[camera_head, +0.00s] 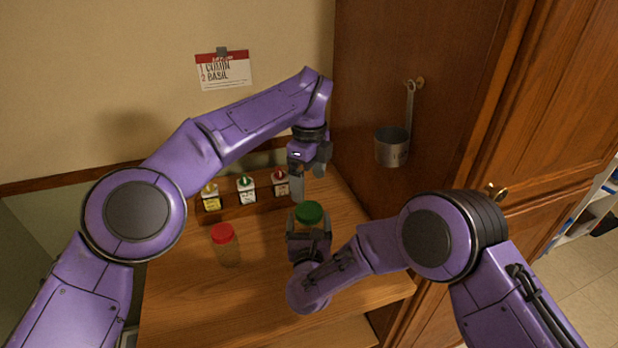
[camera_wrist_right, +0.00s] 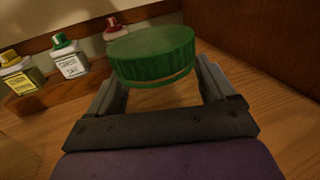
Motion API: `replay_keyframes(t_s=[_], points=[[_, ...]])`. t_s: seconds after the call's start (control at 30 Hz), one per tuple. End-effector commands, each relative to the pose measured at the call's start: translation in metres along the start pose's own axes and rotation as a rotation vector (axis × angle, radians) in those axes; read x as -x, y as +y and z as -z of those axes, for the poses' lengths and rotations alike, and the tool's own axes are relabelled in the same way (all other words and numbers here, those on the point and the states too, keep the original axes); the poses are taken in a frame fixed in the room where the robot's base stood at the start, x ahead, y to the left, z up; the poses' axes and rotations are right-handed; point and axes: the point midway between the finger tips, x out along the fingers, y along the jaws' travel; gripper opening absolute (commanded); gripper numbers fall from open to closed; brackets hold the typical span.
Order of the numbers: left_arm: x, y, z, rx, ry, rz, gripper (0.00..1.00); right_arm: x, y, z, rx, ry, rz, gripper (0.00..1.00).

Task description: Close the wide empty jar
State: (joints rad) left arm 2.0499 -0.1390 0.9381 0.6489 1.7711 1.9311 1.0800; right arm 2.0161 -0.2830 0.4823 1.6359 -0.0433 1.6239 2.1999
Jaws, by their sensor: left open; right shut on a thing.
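A clear jar with a wide green lid (camera_head: 309,212) stands on the wooden counter in the head view. The lid is large in the right wrist view (camera_wrist_right: 153,54), where a pale rim shows under its edge. I cannot tell whether the lid is tight or only resting. My right gripper (camera_head: 308,228) is shut on the jar below the lid, with a finger on each side; its body and fingers hide most of the glass. My left gripper (camera_head: 308,185) is open and empty, pointing down just above and behind the green lid. A clear jar with a red lid (camera_head: 223,235) stands to the left.
A low wooden rack behind holds small bottles with yellow (camera_head: 210,198), green (camera_head: 246,190) and red (camera_head: 280,183) caps. A metal measuring cup (camera_head: 392,148) hangs on the cabinet side at right. A recipe card (camera_head: 223,72) is on the wall. The front-left counter (camera_head: 190,310) is clear.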

Motion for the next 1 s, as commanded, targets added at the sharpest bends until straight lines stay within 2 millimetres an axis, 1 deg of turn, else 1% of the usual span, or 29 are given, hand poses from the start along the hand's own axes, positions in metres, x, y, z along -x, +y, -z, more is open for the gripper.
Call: replay_keyframes(t_s=[0.1, 0.33, 0.43, 0.57, 0.7, 0.8, 0.9, 1.0], points=[[0.0, 0.0, 0.0, 0.033, 0.0, 0.0, 0.91, 0.0, 0.0, 0.001, 0.001, 0.001, 0.0, 0.0], [-0.001, 0.0, 0.0, 0.031, 0.0, 0.0, 0.91, 0.0, 0.0, 0.001, 0.001, 0.001, 0.0, 0.0], [-0.006, 0.0, -0.001, 0.029, 0.0, -0.001, 0.91, 0.0, 0.0, 0.001, 0.001, 0.001, 0.0, 0.0], [-0.025, 0.001, -0.001, 0.028, 0.0, -0.003, 0.91, 0.0, 0.0, 0.001, 0.001, 0.001, 0.0, 0.0], [-0.05, 0.0, -0.001, 0.028, 0.0, -0.002, 0.91, 0.0, 0.0, 0.001, 0.001, 0.001, 0.0, 0.0], [-0.065, 0.0, -0.001, 0.029, 0.0, -0.002, 0.91, 0.0, 0.0, 0.001, 0.001, 0.001, 0.0, 0.0], [-0.074, 0.0, -0.001, 0.03, -0.001, -0.001, 0.91, 0.0, 0.0, 0.001, 0.001, 0.001, 0.0, 0.0], [-0.079, 0.0, -0.001, 0.028, -0.001, 0.0, 0.91, 0.0, 0.0, 0.001, 0.001, 0.001, 0.0, 0.0]])
